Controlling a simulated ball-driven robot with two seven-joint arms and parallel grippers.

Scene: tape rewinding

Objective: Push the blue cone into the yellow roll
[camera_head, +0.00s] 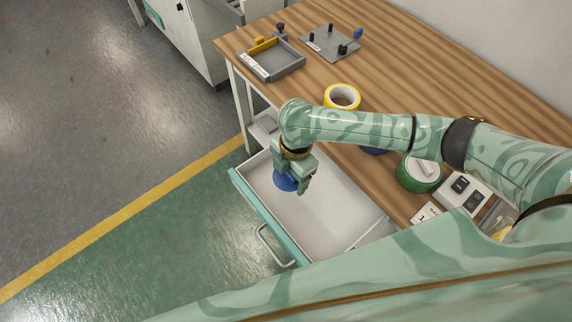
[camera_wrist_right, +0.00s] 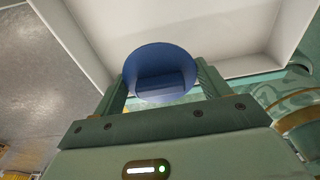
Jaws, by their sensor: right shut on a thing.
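The blue cone (camera_head: 286,181) is held by my right gripper (camera_head: 292,178) above the open white drawer. In the right wrist view the cone (camera_wrist_right: 160,70) sits between the two fingers of the gripper (camera_wrist_right: 163,88), its round end towards the camera. The yellow roll (camera_head: 342,96) lies flat on the wooden table, behind my right forearm, with its hole facing up. The cone is apart from the roll, nearer the front left. My left gripper is not in view.
The open drawer (camera_head: 335,210) looks empty. A green roll (camera_head: 420,173) and a partly hidden blue thing (camera_head: 374,151) are on the table (camera_head: 400,72). A grey tray (camera_head: 277,66) and a plate with black pegs (camera_head: 322,43) stand at the back.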

